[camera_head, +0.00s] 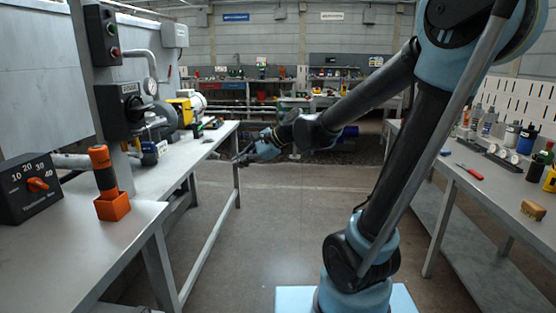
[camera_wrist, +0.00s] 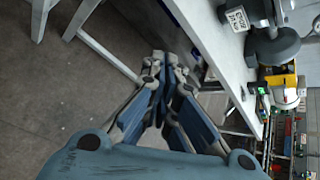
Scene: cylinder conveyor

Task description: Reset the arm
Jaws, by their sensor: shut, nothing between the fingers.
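My arm rises from its light blue base in the head view and reaches out to the left. My gripper (camera_head: 242,158) is at the end of it, over the aisle close to the right edge of the left bench (camera_head: 172,176). In the wrist view my gripper (camera_wrist: 166,62) has its fingers together with nothing visible between them. It points along the bench edge and touches nothing that I can make out.

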